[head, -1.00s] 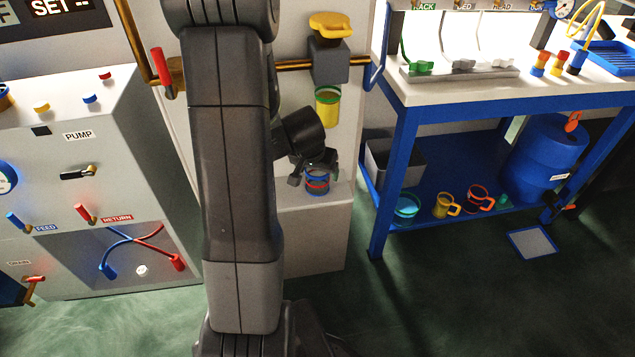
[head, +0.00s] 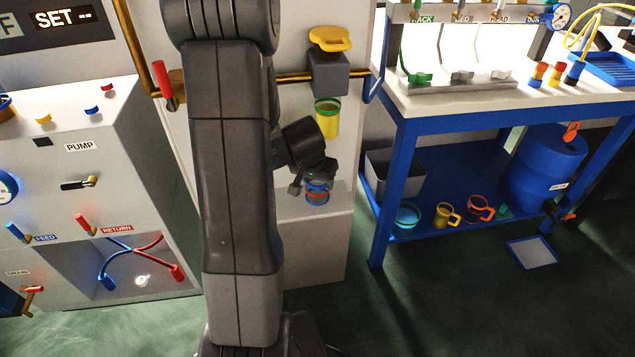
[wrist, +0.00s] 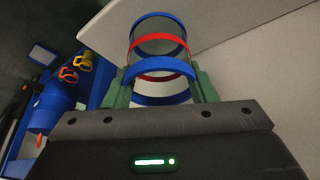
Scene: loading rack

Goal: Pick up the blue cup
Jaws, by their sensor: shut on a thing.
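A see-through cup with blue rings and a red band (head: 317,194) stands on the white pedestal (head: 312,240) in the head view. My gripper (head: 316,182) is shut on this cup from above. In the wrist view the cup (wrist: 158,45) sits between the green fingers of my gripper (wrist: 161,84), which touch its sides. I cannot tell whether its base is clear of the pedestal. My arm hides part of the pedestal's left side.
A yellow cup with a green rim (head: 327,122) is above on the wall under a grey block (head: 328,74). A blue-framed bench (head: 400,190) stands right; its lower shelf holds a light-blue cup (head: 407,216), yellow mug (head: 445,215) and red-rimmed mug (head: 478,208).

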